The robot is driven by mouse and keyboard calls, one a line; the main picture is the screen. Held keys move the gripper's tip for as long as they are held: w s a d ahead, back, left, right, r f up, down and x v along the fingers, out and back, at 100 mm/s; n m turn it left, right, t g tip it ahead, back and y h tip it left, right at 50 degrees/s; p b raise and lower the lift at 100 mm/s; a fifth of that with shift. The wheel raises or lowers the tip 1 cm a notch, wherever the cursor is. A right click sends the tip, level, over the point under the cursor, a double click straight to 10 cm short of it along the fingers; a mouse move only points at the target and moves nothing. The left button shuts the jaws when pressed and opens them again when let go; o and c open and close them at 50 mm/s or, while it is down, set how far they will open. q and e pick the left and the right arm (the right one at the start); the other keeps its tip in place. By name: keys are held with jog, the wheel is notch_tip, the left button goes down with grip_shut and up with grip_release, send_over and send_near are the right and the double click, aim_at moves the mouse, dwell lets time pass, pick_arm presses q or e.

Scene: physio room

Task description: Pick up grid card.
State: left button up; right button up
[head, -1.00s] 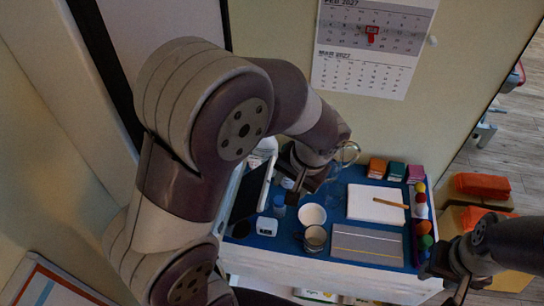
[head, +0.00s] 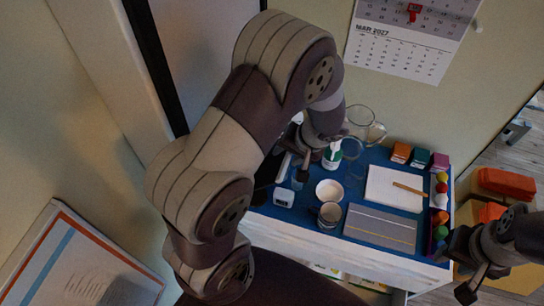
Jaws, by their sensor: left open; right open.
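I cannot make out a card with a clear grid on the blue-topped table (head: 378,158). A flat grey rectangle with thin pale and yellow lines (head: 380,228) lies at its front. A white pad (head: 385,189) with a pencil (head: 408,188) on it lies behind. My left gripper (head: 293,170) is open, over the left part of the table, near a white bottle with a green label (head: 332,154). My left arm hides the table's left end. My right gripper (head: 468,288) is open at the lower right, off the table's right edge, apart from the cards.
A white bowl (head: 329,191), a mug (head: 329,216), a small white device (head: 284,197) and a glass jug (head: 362,125) stand on the left half. Small boxes (head: 420,158) stand at the back right. Coloured balls (head: 441,200) line the right edge. A calendar (head: 410,37) hangs behind.

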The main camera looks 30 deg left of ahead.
pick_arm(q)
jog(key=shift+s+f, duration=0.1)
jog(key=shift+f, duration=0.05)
jog(key=shift+w+f, duration=0.1)
jog(key=shift+w, duration=0.15)
jog(key=shift+c, duration=0.6)
jog(key=shift+w+d, duration=0.1)
jog(key=shift+w, duration=0.05)
grip_shut()
jog(key=shift+s, duration=0.2)
pick_arm(e)
jog(key=shift+w, duration=0.1)
jog(key=shift+f, duration=0.1)
